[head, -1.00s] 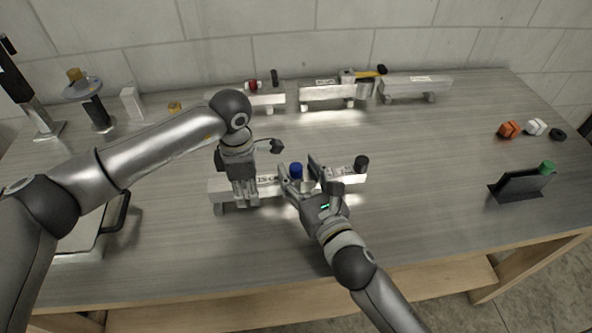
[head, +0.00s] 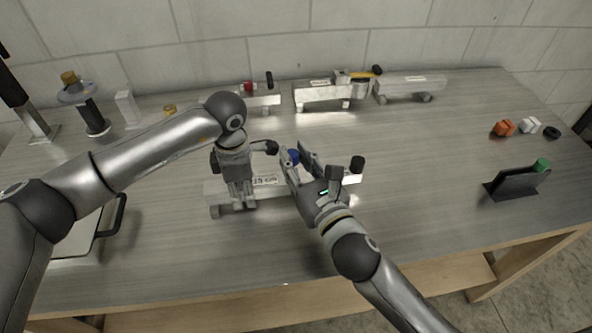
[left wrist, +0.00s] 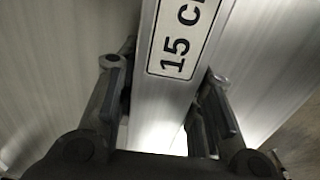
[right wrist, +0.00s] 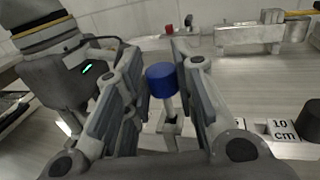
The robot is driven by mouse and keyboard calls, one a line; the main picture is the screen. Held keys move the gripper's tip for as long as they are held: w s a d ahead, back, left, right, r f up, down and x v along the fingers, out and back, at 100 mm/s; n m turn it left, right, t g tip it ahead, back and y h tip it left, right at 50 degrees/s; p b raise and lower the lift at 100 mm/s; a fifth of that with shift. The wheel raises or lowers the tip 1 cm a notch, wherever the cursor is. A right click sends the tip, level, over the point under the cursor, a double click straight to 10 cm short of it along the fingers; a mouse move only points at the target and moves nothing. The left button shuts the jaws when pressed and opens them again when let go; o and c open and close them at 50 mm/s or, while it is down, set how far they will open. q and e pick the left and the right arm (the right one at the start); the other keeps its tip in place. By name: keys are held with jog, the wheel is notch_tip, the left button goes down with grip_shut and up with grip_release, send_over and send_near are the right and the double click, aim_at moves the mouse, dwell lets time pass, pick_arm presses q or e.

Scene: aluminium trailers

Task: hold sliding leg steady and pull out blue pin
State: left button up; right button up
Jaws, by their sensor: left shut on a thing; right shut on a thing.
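The aluminium trailer beam with the sliding leg (head: 265,182) lies across the middle of the table. My left gripper (head: 240,203) straddles it and is shut on it; the left wrist view shows the fingers either side of the beam with its 15 cm label (left wrist: 178,45). The blue pin (right wrist: 161,80) has a blue cap and a thin metal shaft. It stands between the fingers of my right gripper (right wrist: 160,75), which is shut on it. The shaft hangs over the hole in the beam; I cannot tell whether its tip is clear. The cap also shows in the head view (head: 292,156).
Behind stand more trailer beams (head: 322,92). An orange part (head: 503,128), a white part (head: 530,125) and a black stand with a green cap (head: 515,184) are at right. A black knob (head: 357,163) tops the beam's right end. The table front is clear.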

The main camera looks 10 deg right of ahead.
notch_tip(320, 180, up, 6)
jog(key=shift+f, duration=0.15)
pick_arm(q)
jog(key=o, duration=1.3)
jog(key=shift+c, duration=0.2)
notch_tip(320, 180, up, 12)
jog(key=shift+f, duration=0.1)
jog(key=shift+r, duration=0.25)
